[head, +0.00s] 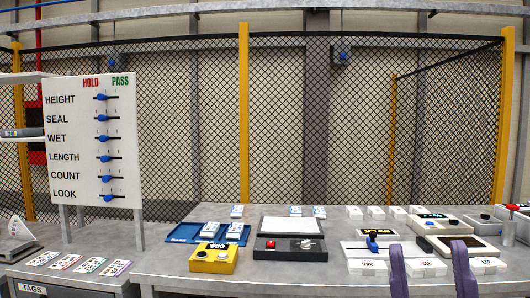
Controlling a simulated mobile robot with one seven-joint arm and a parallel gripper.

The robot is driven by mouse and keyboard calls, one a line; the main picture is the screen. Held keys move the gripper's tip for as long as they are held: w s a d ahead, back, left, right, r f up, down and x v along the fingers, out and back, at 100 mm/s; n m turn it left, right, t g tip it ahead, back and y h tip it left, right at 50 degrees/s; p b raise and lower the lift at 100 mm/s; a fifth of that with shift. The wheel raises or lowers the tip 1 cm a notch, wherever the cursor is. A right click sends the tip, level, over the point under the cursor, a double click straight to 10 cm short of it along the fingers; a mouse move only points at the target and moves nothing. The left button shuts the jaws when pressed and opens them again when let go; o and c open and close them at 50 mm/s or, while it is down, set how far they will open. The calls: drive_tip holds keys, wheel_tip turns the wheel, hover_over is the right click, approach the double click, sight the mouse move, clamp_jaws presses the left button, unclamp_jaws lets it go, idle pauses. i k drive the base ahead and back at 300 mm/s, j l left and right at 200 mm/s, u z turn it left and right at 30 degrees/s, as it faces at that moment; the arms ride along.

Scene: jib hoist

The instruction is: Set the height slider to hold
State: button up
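A white board (70,150) stands upright on legs at the left, with HOLD in red and PASS in green at its top. The HEIGHT row is the top row, and its slider has a blue knob (101,97) on a short dark horizontal track. The knob sits between the track's ends, near the middle, lined up with the knobs below.
The SEAL slider (103,118) and several similar sliders lie below HEIGHT. The grey bench (180,270) carries a yellow box (214,258), a blue tray (182,233), a black control box (290,248) and several white blocks. A mesh fence (280,100) stands behind. Space before the board's face looks clear.

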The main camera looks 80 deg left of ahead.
sight(100, 97)
drive_tip(key=u, duration=3.65)
